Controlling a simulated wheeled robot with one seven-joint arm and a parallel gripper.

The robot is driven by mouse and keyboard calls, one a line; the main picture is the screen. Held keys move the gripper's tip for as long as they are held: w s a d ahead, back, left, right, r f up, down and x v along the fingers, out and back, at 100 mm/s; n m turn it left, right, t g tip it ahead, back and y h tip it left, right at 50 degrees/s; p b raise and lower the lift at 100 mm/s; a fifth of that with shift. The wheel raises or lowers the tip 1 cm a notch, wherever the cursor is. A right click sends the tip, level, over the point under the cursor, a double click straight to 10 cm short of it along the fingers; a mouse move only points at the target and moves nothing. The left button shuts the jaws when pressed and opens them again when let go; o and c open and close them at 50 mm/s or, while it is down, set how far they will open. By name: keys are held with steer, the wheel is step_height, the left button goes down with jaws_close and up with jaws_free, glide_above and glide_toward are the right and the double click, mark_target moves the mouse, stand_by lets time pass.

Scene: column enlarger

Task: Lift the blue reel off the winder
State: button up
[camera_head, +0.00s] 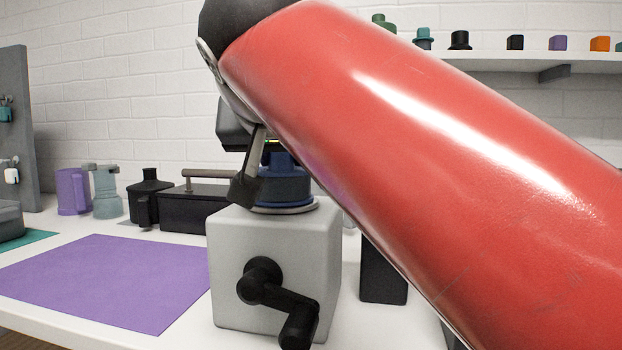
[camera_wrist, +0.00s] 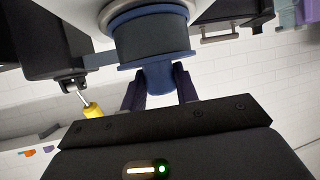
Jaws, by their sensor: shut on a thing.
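The blue reel (camera_head: 284,188) sits upright on a pale round plate on top of the winder (camera_head: 277,262), a light grey box with a black crank (camera_head: 270,288) on its front. In the wrist view the reel (camera_wrist: 152,42) shows its dark wound middle, a blue flange and a narrower blue neck. My gripper (camera_wrist: 159,88) has one dark finger on each side of that neck and is shut on it. I see no gap between reel and plate. In the head view my red arm hides most of the gripper and the reel's right side.
A purple mat (camera_head: 110,280) lies left of the winder. A black box with a handle (camera_head: 195,205), a purple jug (camera_head: 73,191) and a teal container (camera_head: 106,190) stand behind. A black block (camera_head: 383,272) stands close on the right. A wall shelf (camera_head: 590,62) holds small items.

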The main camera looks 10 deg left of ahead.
steer(key=shift+r+p, duration=0.3)
steer(key=shift+p, duration=0.05)
stand_by(0.5)
steer(key=shift+r+p, duration=0.6)
steer(key=shift+r, duration=1.2)
